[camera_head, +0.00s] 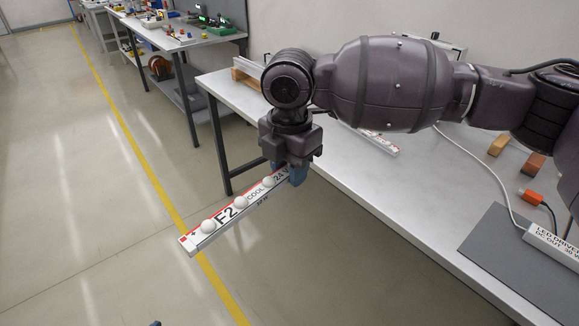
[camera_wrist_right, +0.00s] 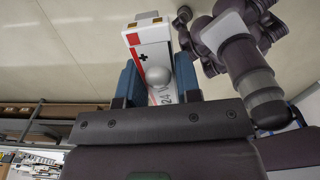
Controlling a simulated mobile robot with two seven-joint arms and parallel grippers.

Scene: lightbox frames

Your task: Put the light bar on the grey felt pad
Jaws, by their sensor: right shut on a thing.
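The light bar (camera_head: 226,224) is a long white strip with round white domes, red ends and the marks "F2", "COOL" and "24". My right gripper (camera_head: 289,172) is shut on it near one end. The bar sticks out to the lower left, past the table's front edge and above the floor. In the right wrist view, the bar (camera_wrist_right: 149,52) lies between the blue fingers of the gripper (camera_wrist_right: 158,84). A dark grey flat pad (camera_head: 505,268), seemingly the felt pad, lies on the table at lower right, apart from the bar. My left gripper is not in view.
A white LED driver box (camera_head: 553,246) with a cable lies on the pad's right part. An orange connector (camera_head: 535,198) and wooden blocks (camera_head: 499,145) are behind it. Another strip (camera_head: 381,142) lies partly behind my arm. The front tabletop (camera_head: 400,205) is clear.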

